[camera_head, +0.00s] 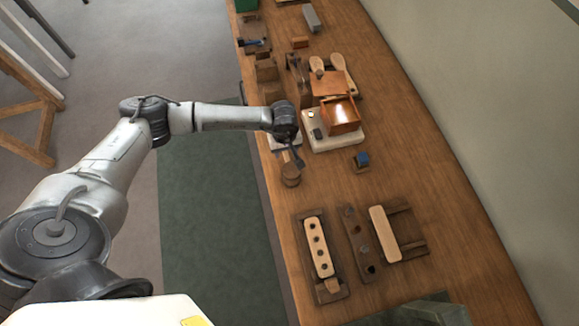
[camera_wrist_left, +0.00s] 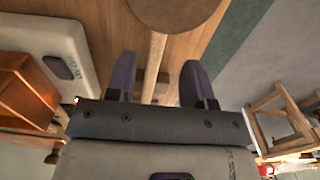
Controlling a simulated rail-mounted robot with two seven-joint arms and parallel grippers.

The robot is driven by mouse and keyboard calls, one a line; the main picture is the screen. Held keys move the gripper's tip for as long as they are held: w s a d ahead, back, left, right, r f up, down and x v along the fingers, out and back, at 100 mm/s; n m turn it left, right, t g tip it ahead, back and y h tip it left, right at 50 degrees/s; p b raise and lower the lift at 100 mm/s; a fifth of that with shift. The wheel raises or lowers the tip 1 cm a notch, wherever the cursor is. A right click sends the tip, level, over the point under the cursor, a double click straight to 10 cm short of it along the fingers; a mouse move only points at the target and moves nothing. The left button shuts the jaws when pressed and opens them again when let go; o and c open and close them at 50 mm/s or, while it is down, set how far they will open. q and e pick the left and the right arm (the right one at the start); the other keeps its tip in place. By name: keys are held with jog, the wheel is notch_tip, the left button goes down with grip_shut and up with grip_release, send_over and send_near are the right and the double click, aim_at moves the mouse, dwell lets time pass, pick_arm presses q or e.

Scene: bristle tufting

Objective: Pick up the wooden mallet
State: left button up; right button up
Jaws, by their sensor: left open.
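The wooden mallet (camera_head: 290,178) lies near the left edge of the workbench, its handle pointing toward my left gripper (camera_head: 294,155). In the left wrist view, the mallet's round head (camera_wrist_left: 174,10) is at the top edge, partly cut off. Its pale handle (camera_wrist_left: 153,62) runs down between the two dark fingers of my left gripper (camera_wrist_left: 157,72). The fingers are open, one on each side of the handle with gaps, and do not appear to touch it. The lower end of the handle is hidden behind the gripper body. My right gripper is not in view.
A pale device with an orange box (camera_head: 341,115) stands close right of the gripper. A small blue-topped block (camera_head: 362,160) sits right of the mallet. A drilled brush block (camera_head: 318,247) in a holder and another pale block (camera_head: 384,233) lie nearer. The bench middle (camera_head: 335,188) is clear.

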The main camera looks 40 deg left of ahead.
aim_at(287, 155)
pick_arm(q)
jog(key=shift+w+d+f, duration=0.1)
jog(key=shift+w+f, duration=0.05)
jog(key=shift+f, duration=3.1)
grip_shut()
